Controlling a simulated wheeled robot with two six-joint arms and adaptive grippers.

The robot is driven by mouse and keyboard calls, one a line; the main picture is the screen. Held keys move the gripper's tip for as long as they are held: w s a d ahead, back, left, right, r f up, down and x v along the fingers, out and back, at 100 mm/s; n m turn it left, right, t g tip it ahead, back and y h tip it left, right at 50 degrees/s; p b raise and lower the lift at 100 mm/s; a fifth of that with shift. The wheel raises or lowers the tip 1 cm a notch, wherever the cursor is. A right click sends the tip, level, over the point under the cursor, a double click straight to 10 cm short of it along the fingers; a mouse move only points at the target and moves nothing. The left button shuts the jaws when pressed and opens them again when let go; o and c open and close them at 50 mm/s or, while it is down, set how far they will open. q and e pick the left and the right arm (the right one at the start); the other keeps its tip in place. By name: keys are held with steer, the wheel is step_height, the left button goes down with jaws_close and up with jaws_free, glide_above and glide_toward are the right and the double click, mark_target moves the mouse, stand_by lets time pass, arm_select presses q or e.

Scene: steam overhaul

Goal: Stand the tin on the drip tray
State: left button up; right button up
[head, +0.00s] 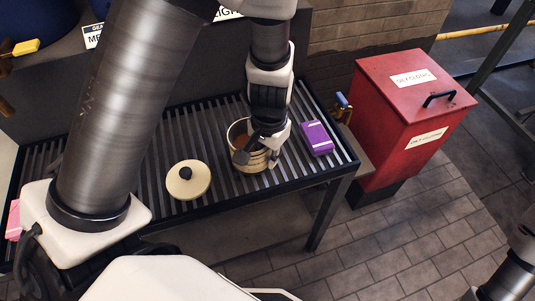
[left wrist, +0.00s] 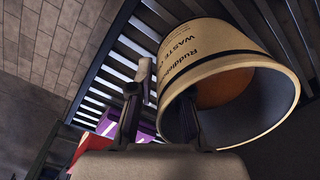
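The tin (head: 249,159) is a cream, open-topped cylinder with black lettering, standing on a black slatted rack (head: 215,120) in the head view. In the left wrist view the tin (left wrist: 225,50) shows its open mouth and a brown inside. My left gripper (head: 257,157) is at the tin's rim, open, one finger inside the mouth and the other outside. In the left wrist view a gap shows between the outer finger of the gripper (left wrist: 160,110) and the wall. I cannot make out a drip tray separate from the slatted rack. My right gripper is not in view.
A round cream lid (head: 187,185) with a black knob lies left of the tin. A purple box (head: 317,138) lies to its right. A red lidded bin (head: 405,120) stands right of the rack. Open paved floor (head: 400,250) lies in front.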

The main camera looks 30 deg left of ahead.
arm_select(q)
steer(key=shift+r, duration=0.1)
steer(key=shift+r+p, duration=0.3)
steer(key=shift+r, duration=0.25)
step_height(320, 180, up, 11)
steer(key=p, duration=0.2)
steer(key=shift+d, duration=0.25)
steer(key=shift+s+a, duration=0.1)
